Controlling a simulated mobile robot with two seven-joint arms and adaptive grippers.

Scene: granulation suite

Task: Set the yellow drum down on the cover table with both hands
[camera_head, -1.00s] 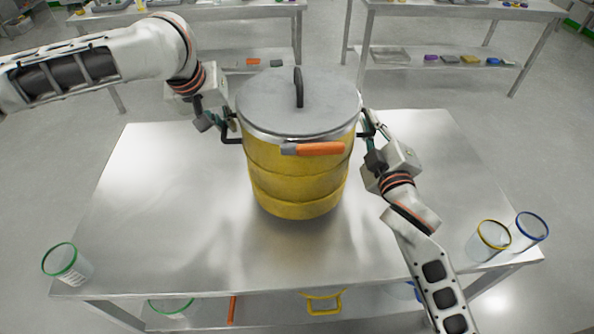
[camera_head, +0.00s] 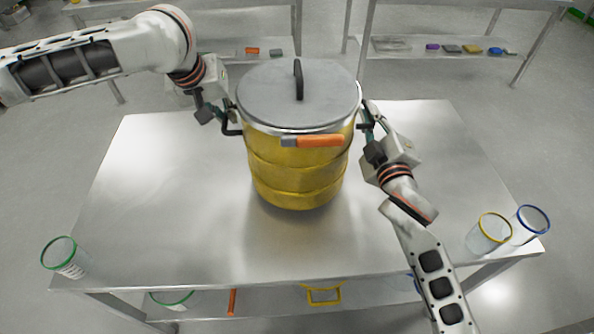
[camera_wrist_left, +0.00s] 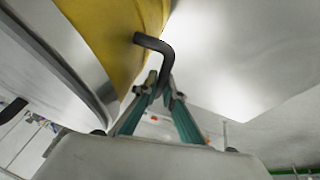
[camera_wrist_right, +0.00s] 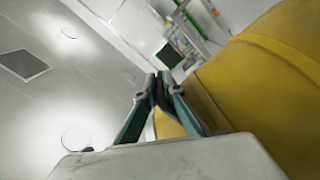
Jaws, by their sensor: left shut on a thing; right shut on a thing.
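The yellow drum (camera_head: 297,180) is upright, with a grey lid (camera_head: 275,95) and an orange-handled clasp (camera_head: 318,141) facing me. It is over the middle of the steel cover table (camera_head: 160,225); I cannot tell whether its base touches the top. My left gripper (camera_head: 229,124) is shut on the drum's black left side handle, clear in the left wrist view (camera_wrist_left: 158,45). My right gripper (camera_head: 367,122) is shut at the drum's right side; its handle is mostly hidden there. In the right wrist view the fingers (camera_wrist_right: 158,92) are together beside the yellow wall.
A green-rimmed beaker (camera_head: 65,258) stands at the table's front left corner. A yellow-rimmed beaker (camera_head: 488,234) and a blue-rimmed one (camera_head: 529,225) stand at the front right. The tabletop around the drum is clear. Other benches with small items are behind.

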